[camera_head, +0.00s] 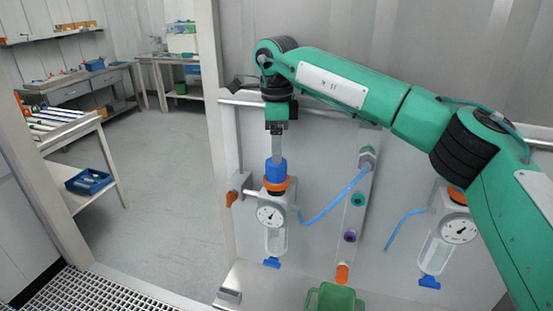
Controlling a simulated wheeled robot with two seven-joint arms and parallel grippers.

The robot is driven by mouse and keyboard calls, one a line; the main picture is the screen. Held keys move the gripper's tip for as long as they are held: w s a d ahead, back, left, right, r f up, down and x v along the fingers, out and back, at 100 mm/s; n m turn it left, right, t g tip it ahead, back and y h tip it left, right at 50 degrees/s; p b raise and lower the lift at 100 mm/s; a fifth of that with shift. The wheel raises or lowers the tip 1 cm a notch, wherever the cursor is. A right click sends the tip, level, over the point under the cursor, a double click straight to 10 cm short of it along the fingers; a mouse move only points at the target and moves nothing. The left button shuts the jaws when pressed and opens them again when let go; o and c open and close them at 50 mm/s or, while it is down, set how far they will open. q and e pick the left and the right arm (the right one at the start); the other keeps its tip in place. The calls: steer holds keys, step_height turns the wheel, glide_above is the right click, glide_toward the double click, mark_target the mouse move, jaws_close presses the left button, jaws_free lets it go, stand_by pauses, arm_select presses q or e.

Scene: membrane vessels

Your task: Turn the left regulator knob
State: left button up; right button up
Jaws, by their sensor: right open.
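The left regulator unit has a clear body with a round white gauge (270,214). On its top sits a blue knob-like cap (276,171) above an orange ring (276,186). An orange knob (231,198) sticks out at the unit's left, and a blue piece (272,263) is at its bottom. My right arm reaches in from the right, and my right gripper (277,155) points straight down at the blue cap. Its fingers are open, with the tips at the cap's top; I cannot tell whether they touch it. My left gripper is out of view.
A similar unit with a gauge (459,230) hangs at the right, partly behind my arm. A column with colored ports (351,215) stands between them. A green container (335,299) is below. Open floor (165,170) and workbenches (75,88) lie to the left.

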mark_target(276, 169)
step_height(276, 169, down, 6)
steer(key=shift+r+p, duration=0.15)
steer(key=shift+p, duration=0.5)
steer(key=shift+s, duration=0.1)
steer(key=shift+a, duration=0.1)
steer(key=c, duration=1)
